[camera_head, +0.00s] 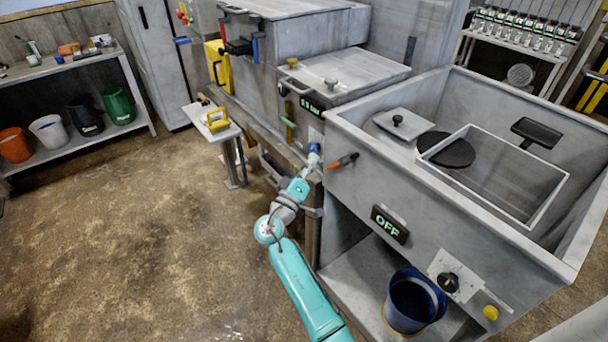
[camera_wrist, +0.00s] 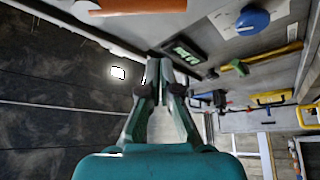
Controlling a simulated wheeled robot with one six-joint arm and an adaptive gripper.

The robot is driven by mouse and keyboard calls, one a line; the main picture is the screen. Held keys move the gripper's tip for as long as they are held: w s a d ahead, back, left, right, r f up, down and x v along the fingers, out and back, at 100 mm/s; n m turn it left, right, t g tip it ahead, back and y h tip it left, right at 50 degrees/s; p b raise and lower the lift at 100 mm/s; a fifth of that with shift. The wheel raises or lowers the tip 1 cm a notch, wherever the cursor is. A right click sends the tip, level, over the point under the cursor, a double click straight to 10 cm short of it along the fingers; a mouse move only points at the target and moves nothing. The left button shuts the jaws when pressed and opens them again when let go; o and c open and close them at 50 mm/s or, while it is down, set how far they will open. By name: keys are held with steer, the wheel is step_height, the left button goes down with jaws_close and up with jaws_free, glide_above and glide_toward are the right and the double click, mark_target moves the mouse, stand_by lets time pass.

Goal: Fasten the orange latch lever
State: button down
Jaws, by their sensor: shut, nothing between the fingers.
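The orange lever (camera_head: 342,161) sticks out from the front wall of the grey basin, close to its left corner, in the head view. It has a dark end. In the wrist view an orange bar (camera_wrist: 140,6), likely this lever, is cut off by the top edge. My gripper (camera_head: 313,158) is just left of the lever, in front of the machine, and apart from it. In the wrist view my gripper (camera_wrist: 161,68) has its fingers together with nothing between them. The lever's mount is not clear to see.
A blue knob (camera_wrist: 253,20) on a light plate is close to my gripper; it also shows in the head view (camera_head: 314,148). A green handle (camera_head: 288,122) is further left. Floor on the left is free.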

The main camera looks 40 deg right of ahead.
mark_target(331, 169)
steer(key=shift+s+d+f, duration=0.3)
steer(key=shift+d, duration=0.25)
steer(key=shift+s+d+f, duration=0.25)
steer(key=shift+s+d, duration=0.05)
steer(key=shift+d, duration=0.3)
steer(key=shift+s+d+f, duration=0.3)
steer(key=shift+d, duration=0.25)
steer(key=shift+s+f+n+y, duration=0.25)
steer(key=shift+n+y, duration=0.15)
steer(key=shift+n, duration=0.4)
steer(key=n+y, duration=0.1)
steer(key=s+n, duration=0.1)
steer(key=n, duration=0.1)
steer(key=f+n+y, duration=0.1)
steer(key=shift+s+f+n+t+y, duration=0.1)
steer(key=shift+s+n+t+y, duration=0.2)
steer(key=shift+s+f, duration=0.25)
steer(key=shift+s, duration=0.25)
steer(key=shift+s+d, duration=0.1)
steer(key=shift+s, duration=0.15)
